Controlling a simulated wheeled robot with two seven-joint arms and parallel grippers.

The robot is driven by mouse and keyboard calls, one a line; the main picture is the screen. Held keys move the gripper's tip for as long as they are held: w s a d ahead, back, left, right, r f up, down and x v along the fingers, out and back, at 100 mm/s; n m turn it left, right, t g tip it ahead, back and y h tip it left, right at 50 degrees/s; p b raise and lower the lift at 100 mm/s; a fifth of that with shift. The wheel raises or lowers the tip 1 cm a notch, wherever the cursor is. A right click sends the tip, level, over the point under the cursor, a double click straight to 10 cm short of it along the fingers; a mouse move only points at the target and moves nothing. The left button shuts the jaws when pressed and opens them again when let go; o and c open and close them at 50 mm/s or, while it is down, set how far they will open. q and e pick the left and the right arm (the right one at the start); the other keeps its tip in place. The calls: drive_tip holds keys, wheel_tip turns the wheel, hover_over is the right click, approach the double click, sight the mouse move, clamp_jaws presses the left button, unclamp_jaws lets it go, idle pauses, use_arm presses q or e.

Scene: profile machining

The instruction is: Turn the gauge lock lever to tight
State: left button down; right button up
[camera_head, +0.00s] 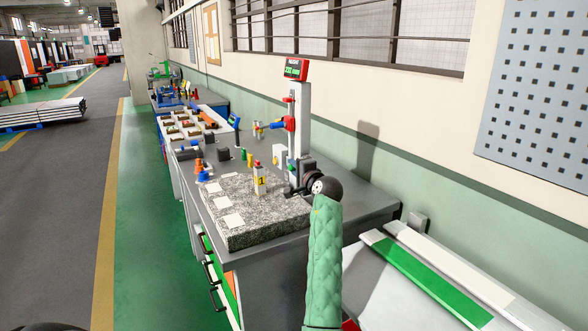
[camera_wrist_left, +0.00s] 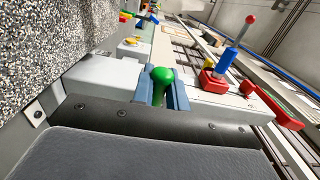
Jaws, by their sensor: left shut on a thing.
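A tall height gauge (camera_head: 298,115) with a lit red display (camera_head: 295,68) stands at the back edge of the bench. Its red carriage (camera_head: 289,123) has a red and blue arm pointing left. My left gripper (camera_head: 298,184) is low at the gauge's foot, with its fingers largely hidden in the head view. In the left wrist view, its blue-grey jaws (camera_wrist_left: 162,92) are shut on a green knob (camera_wrist_left: 161,76). I cannot tell whether this knob belongs to the lock lever. A blue lever with a red tip (camera_wrist_left: 235,45) shows to the right, apart from the jaws.
A speckled granite plate (camera_head: 265,225) carries a yellow block with a red top (camera_head: 260,180) and pale cards. Cones and trays (camera_head: 183,130) stand farther along the bench. The wall (camera_head: 395,110) is close on the right.

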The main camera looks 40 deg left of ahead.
use_arm(q)
drive_tip(key=shift+f, duration=0.25)
drive_tip(key=c, duration=1.4)
unclamp_jaws()
drive_tip(key=shift+r, duration=0.1)
drive_tip(key=shift+d, duration=0.1)
use_arm(e)
drive_tip(key=shift+f, duration=0.1)
